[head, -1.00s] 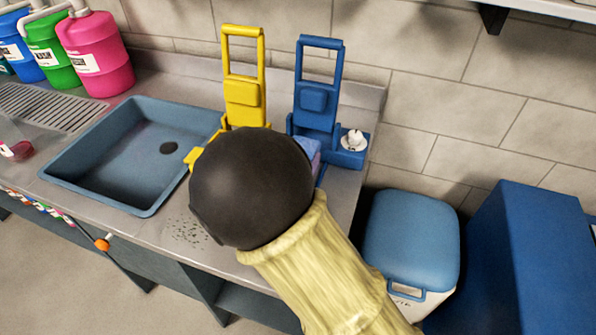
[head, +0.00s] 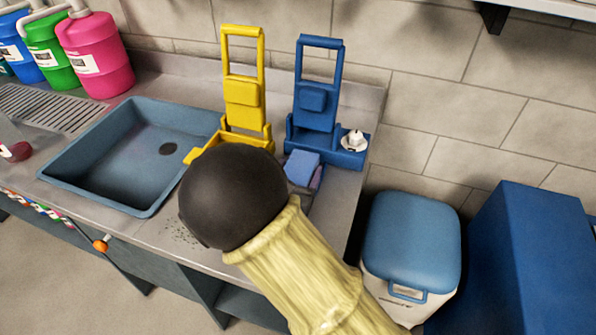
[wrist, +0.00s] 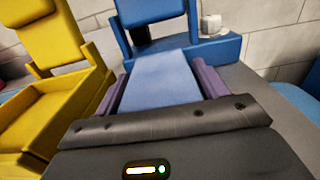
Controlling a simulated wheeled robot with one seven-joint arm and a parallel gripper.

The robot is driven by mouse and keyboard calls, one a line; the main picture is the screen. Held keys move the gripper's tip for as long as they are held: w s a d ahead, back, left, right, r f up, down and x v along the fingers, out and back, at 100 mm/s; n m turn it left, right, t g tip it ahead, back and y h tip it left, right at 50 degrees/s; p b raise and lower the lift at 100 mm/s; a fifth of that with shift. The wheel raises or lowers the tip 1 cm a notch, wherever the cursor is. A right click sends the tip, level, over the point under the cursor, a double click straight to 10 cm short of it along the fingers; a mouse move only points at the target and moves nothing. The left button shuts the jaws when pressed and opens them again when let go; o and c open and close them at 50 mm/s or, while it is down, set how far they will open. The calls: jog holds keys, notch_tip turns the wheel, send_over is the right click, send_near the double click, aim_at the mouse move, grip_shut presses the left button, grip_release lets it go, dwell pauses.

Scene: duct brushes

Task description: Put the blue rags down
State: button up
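The blue rags (head: 302,166) are a folded, light-blue block just in front of the blue caddy (head: 316,98). In the wrist view the blue rags (wrist: 160,82) lie between the two purple fingers of my gripper (wrist: 161,76), which appear to press on both sides. In the head view my gripper (head: 308,178) is mostly hidden behind my dark wrist; only a purple finger shows at the rags' right side. I cannot tell whether the rags touch the counter.
A yellow caddy (head: 243,98) stands left of the blue one. A white knob-like item (head: 354,140) sits on the blue caddy's right. The sink (head: 130,155) is at left, with dark specks on the counter (head: 190,236) in front. A blue-lidded bin (head: 411,240) stands right of the counter.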

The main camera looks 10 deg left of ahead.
jog(key=shift+o, duration=1.1)
jog(key=shift+r, duration=0.2)
jog(key=s, duration=0.8)
jog(key=s+a, duration=0.1)
jog(key=s, duration=0.3)
